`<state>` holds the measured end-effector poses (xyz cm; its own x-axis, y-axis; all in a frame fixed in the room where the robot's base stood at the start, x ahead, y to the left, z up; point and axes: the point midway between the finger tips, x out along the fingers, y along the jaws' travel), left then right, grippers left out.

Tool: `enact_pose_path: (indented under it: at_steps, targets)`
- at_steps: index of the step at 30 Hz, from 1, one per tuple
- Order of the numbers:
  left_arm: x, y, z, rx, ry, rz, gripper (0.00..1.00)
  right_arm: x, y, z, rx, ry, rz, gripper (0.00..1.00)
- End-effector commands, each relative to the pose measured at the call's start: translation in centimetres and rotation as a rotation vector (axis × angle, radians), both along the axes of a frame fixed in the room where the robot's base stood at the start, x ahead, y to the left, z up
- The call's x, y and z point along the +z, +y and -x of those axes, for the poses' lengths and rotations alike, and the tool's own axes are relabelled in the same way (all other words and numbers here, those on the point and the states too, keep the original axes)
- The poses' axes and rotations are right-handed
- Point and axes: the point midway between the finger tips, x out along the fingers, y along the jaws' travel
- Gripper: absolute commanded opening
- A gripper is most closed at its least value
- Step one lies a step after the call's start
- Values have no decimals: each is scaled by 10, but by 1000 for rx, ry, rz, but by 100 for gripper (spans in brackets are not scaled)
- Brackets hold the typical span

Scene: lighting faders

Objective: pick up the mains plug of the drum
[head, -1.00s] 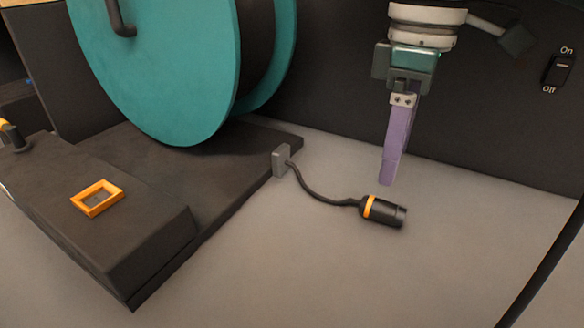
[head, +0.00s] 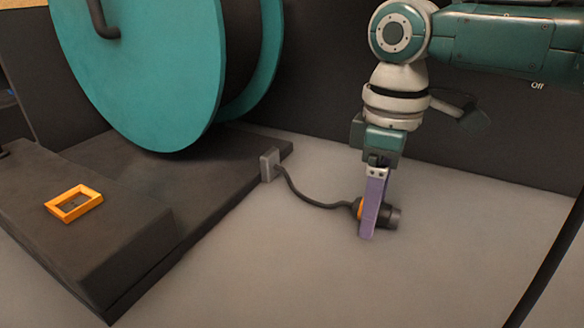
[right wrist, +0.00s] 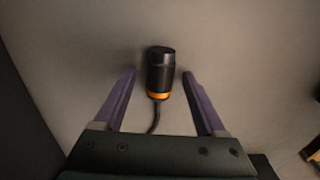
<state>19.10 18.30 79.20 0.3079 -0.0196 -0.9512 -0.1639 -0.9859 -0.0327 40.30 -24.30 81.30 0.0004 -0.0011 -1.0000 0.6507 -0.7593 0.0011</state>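The mains plug (head: 393,217) is a black cylinder with an orange band, lying on the grey surface at the end of a short black cable (head: 310,200). The cable runs from a small grey block (head: 269,165) on the drum's base. My right gripper (head: 367,232) points down at the plug, and its purple finger hides part of it. In the right wrist view the plug (right wrist: 161,72) lies between the two spread fingers of the gripper (right wrist: 159,80), with a gap on each side. The gripper is open. My left gripper is not in view.
The teal cable drum (head: 140,70) stands on a dark base (head: 215,165) at the left. An orange square frame (head: 74,203) sits on a raised dark block (head: 120,235). A dark wall is behind. A black cable or rod (head: 550,260) crosses the lower right. Grey floor in front is clear.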

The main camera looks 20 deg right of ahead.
Motion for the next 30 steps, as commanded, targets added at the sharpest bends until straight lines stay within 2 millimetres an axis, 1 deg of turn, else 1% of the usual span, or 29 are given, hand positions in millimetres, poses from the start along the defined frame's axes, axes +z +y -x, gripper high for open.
enact_pose_path:
  at_steps: [1,2,18,19,27,30]
  targets:
    - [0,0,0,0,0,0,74,0,0,0,0,0,0,66]
    - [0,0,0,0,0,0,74,0,0,0,0,0,0,63]
    - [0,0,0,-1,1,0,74,0,0,0,0,0,0,2]
    - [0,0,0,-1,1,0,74,0,0,0,0,0,0,0]
    - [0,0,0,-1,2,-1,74,1,0,0,0,-1,-1,0]
    - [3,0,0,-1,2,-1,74,8,0,-1,0,-2,-1,0]
